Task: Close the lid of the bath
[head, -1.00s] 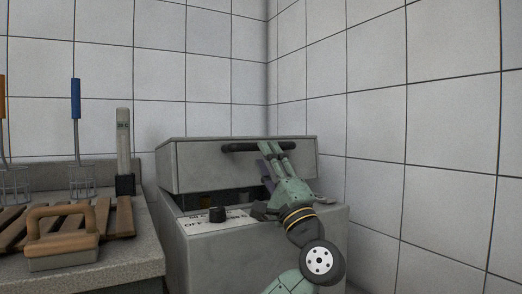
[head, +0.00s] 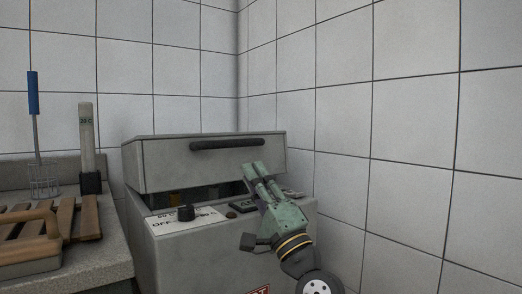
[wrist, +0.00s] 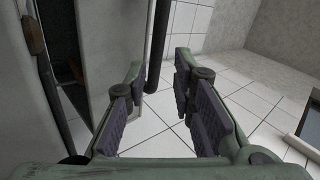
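The bath (head: 220,260) is a grey box with a dial and a white label on its sloped front. Its grey lid (head: 160,168) is partly raised, with a dark gap beneath it. A black bar handle (head: 240,144) runs along the lid's front. My gripper (head: 254,168) is in front of the lid's right part, just below the handle and apart from it. In the wrist view my gripper (wrist: 160,85) is open with nothing between its pads. The lid (wrist: 112,45) and handle (wrist: 160,45) also show there, upright at upper left.
A counter (head: 100,262) stands left of the bath, with a wooden rack (head: 88,218), a wooden-handled block (head: 28,250), a blue-handled wire basket (head: 44,180) and an upright thermometer-like stick (head: 86,140). Tiled walls close off the back and right.

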